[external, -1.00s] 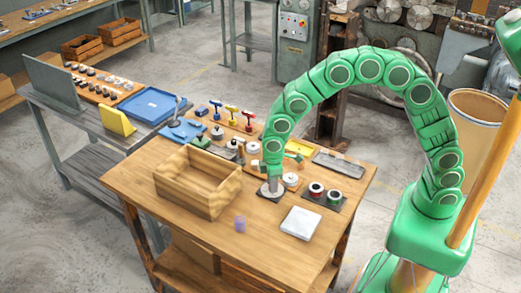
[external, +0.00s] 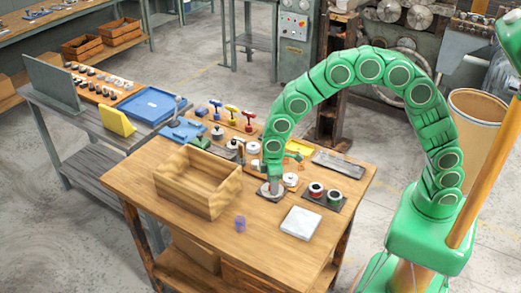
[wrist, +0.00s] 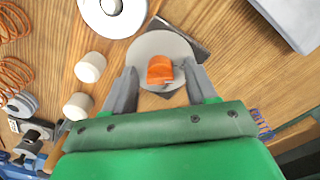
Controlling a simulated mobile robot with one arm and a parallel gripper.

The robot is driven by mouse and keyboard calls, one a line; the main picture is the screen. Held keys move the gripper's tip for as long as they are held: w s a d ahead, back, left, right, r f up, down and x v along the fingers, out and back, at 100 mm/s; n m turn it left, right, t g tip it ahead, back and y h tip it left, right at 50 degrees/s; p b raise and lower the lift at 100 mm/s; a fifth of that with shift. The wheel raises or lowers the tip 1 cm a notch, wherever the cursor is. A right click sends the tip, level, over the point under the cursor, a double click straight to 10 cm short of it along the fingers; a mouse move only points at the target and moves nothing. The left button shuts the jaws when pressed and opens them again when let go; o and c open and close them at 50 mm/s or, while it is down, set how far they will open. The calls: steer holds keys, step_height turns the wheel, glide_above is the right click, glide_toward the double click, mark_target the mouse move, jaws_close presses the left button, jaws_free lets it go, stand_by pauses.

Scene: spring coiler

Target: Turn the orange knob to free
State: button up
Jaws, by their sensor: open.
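The orange knob (wrist: 159,69) sits on a round grey disc (wrist: 160,45) in the wrist view. My gripper (wrist: 160,72) is open, with one finger on each side of the knob and a visible gap on both sides. In the external view my gripper (external: 274,186) points down over the round disc (external: 266,194) near the middle of the wooden table. The knob is hidden there behind my gripper. I cannot read any marking for its free position.
A wooden box (external: 190,196) stands left of my gripper. A dark pad with two spools (external: 323,196) lies to the right, and a white square block (external: 301,223) lies in front. Two cream cylinders (wrist: 90,67) stand close to the left finger in the wrist view.

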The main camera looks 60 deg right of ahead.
step_height(320, 180, up, 7)
steer(key=shift+f, duration=0.2)
steer(key=shift+r, duration=0.55)
steer(key=shift+d+r, duration=0.1)
steer(key=s+d+r+m, duration=0.2)
steer(key=s+d+r, duration=0.3)
steer(key=s+d, duration=0.2)
steer(key=s+d+r+m, duration=0.2)
steer(key=s+d+r, duration=0.2)
steer(key=s+d, duration=0.4)
steer(key=s+d+r+m+g, duration=0.1)
steer(key=s+d, duration=0.3)
steer(key=s, duration=0.7)
steer(key=s+d+m, duration=0.3)
steer(key=s+d, duration=0.2)
steer(key=s, duration=0.6)
steer(key=shift+r+m+g, duration=0.3)
steer(key=shift+r+g, duration=0.1)
